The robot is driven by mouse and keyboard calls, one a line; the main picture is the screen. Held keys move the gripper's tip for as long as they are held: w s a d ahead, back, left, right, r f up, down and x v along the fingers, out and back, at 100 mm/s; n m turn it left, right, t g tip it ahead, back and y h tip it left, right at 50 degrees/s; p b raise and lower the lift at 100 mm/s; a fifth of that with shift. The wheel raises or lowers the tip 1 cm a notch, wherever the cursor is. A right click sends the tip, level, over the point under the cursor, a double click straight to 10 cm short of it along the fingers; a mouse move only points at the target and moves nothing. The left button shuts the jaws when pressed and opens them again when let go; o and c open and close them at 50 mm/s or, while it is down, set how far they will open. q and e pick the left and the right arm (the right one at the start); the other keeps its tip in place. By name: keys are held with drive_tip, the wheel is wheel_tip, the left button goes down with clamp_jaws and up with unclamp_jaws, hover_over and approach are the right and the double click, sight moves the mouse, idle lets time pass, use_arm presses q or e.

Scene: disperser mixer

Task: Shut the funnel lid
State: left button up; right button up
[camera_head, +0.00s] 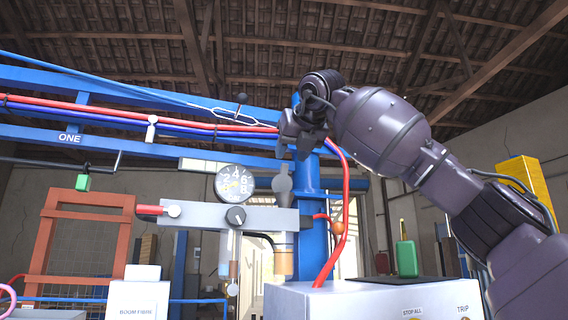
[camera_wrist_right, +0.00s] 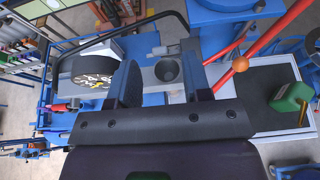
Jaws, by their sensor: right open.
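The grey funnel (camera_head: 283,185) stands on a grey manifold bar beside the round gauge (camera_head: 234,183) in the head view. In the right wrist view the funnel (camera_wrist_right: 166,70) shows from above as a dark round opening between my fingers. I cannot make out its lid clearly in either view. My left gripper is not in view.
A blue post (camera_head: 311,215) and red hose (camera_head: 340,235) stand close to the right of the funnel. The gauge (camera_wrist_right: 92,76) is close to the left finger in the wrist view. A green canister (camera_head: 406,257) stands on the white cabinet (camera_head: 345,302).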

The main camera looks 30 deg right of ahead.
sight(284, 165)
drive_tip(key=shift+p+x, duration=0.5)
drive_tip(key=shift+x, duration=2.05)
clamp_jaws()
